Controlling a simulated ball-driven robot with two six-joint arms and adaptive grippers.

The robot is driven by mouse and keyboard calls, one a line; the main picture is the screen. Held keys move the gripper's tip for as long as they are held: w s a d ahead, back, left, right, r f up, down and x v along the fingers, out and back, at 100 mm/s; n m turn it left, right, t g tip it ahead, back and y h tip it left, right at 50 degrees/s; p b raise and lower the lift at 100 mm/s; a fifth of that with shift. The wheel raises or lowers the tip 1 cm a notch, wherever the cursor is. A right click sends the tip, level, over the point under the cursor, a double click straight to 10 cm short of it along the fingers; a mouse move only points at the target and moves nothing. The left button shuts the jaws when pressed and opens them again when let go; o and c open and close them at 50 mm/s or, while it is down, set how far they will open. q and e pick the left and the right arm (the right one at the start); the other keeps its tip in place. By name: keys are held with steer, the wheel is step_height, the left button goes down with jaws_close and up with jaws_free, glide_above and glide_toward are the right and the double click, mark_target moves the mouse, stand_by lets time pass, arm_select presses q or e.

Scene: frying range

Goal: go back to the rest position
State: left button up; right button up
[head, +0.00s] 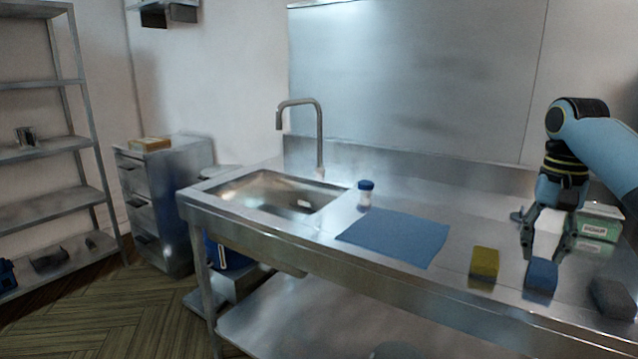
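My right gripper (546,250) hangs pointing down over the right part of the steel counter (460,215). Its two fingers are apart. A blue sponge-like block (541,276) lies just below and in front of the fingers. A pale thing shows behind and between the fingers; I cannot tell what it is. No held object is visible. My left gripper is not in view.
A yellow block (484,264) and a grey block (613,297) flank the blue one. A green-and-white box (598,223) stands behind. Further left are a blue cloth (393,236), a blue-capped jar (365,193), the sink (277,192) and its faucet (319,135).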

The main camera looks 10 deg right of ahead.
steer(key=s+a+f+g+b, duration=0.2)
steer(key=s+f, duration=0.5)
steer(key=f, duration=0.5)
steer(key=s+a+f+g+b, duration=0.1)
steer(key=s+a+f+b, duration=0.15)
steer(key=s+f, duration=0.7)
steer(key=s+a+f+g+b, duration=0.15)
steer(key=s+f, duration=0.45)
steer(key=f, duration=0.7)
steer(key=s+a+f+n+t+b, duration=0.1)
steer(key=s+a+f+n+b, duration=0.2)
steer(key=s+f, duration=1.15)
steer(key=s+a+f+n+t+b, duration=0.1)
steer(key=s+a+f+n, duration=0.3)
steer(key=s+f, duration=1)
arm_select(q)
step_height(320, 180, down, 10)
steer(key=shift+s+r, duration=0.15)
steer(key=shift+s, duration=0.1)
arm_select(e)
steer(key=r+t, duration=0.1)
steer(key=w+n+t, duration=0.1)
steer(key=a+r+t, duration=0.1)
steer(key=shift+w+a+r+t+h, duration=0.1)
steer(key=shift+w+r+t+h, duration=0.2)
steer(key=shift+r+t+h, duration=0.1)
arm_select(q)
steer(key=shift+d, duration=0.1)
